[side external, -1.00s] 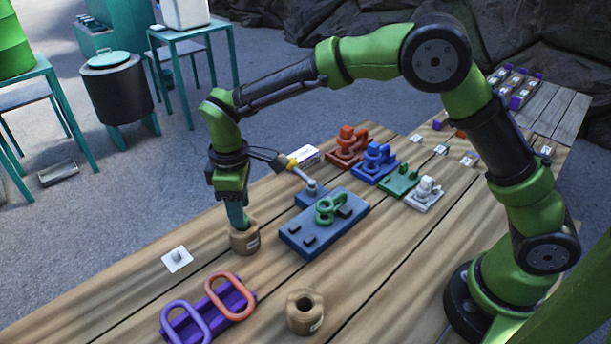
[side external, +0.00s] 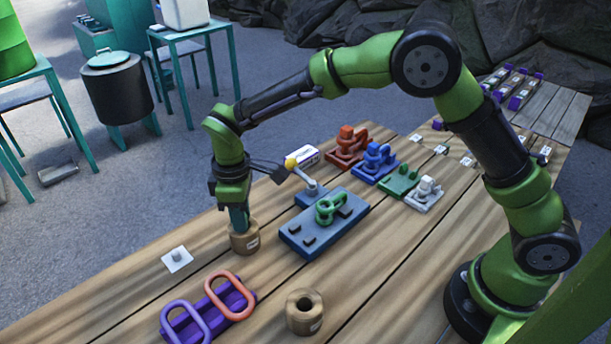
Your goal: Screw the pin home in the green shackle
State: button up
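The green shackle (side external: 330,208) sits on the blue fixture block (side external: 297,241) in the middle of the table. I cannot make out its pin at this size. My gripper (side external: 239,222) points straight down at a round wooden holder (side external: 245,241), left of the blue block. Its fingertips are at the holder's top opening, and their lower ends are hidden. Whether the fingers are shut, or hold anything in the holder, does not show. A lever with a yellow knob (side external: 291,163) stands at the back of the blue block.
Red (side external: 345,148), blue (side external: 374,163), green (side external: 398,184) and white (side external: 424,195) stands line up behind the block. A purple rack (side external: 236,301) with oval links and a second wooden holder (side external: 304,314) stand in front. A white plate (side external: 177,260) lies at left.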

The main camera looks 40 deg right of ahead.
jog(key=shift+r, duration=0.15)
grip_shut()
jog(key=shift+r, duration=3)
jog(key=shift+d, duration=0.1)
jog(key=s+d+r+m, duration=0.15)
jog(key=d+r, duration=0.25)
jog(key=d, duration=0.5)
jog(key=s+d+f+n, duration=0.1)
jog(key=s+d+f, duration=0.4)
jog(key=s, duration=0.2)
jog(key=shift+s+d, duration=0.15)
jog(key=shift+d, duration=0.2)
jog(key=shift+f+n, duration=0.25)
jog(key=shift+f, duration=0.85)
